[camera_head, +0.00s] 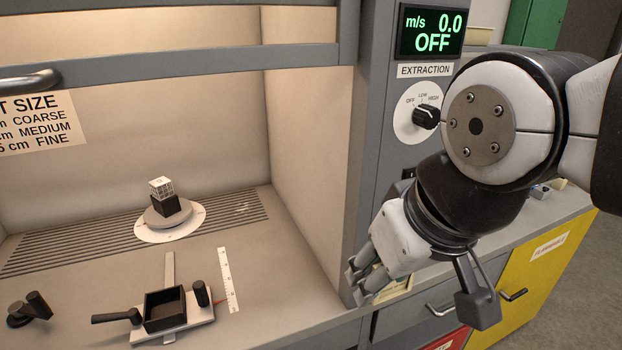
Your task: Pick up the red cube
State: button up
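I cannot see a red cube in this view. A pale lattice cube (161,186) sits on a black block (171,207) on a round grey turntable (168,217) inside the cabinet. My gripper (424,298) hangs at the right, outside the cabinet and in front of its right post. Its fingers are spread apart, with light ones on the left and a dark one on the right. It looks open, and I see nothing held in it. My gripper and arm hide part of the counter behind them.
On the cabinet floor, a black open tray (165,310) stands on a white slide between dark knobs, with a ruler (229,280) beside it. The cabinet's right post (352,170) separates my gripper from the inside. A yellow cabinet (530,280) stands at the right.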

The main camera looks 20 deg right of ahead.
aim_at(161, 185)
jog(key=z, duration=1)
jog(key=u, duration=1.55)
jog(key=k+j+z, duration=0.15)
jog(key=k+j, duration=0.15)
jog(key=j, duration=0.25)
jog(key=k+j+z, duration=0.15)
jog(key=k+j, duration=0.15)
jog(key=j, duration=0.25)
jog(key=k+j+z, duration=0.2)
jog(key=k+j, duration=0.15)
jog(key=j, duration=0.15)
jog(key=i+j, duration=0.15)
jog(key=i, duration=0.35)
jog(key=i+j, duration=0.1)
jog(key=i, duration=0.35)
jog(key=i+j, duration=0.15)
jog(key=i, duration=0.35)
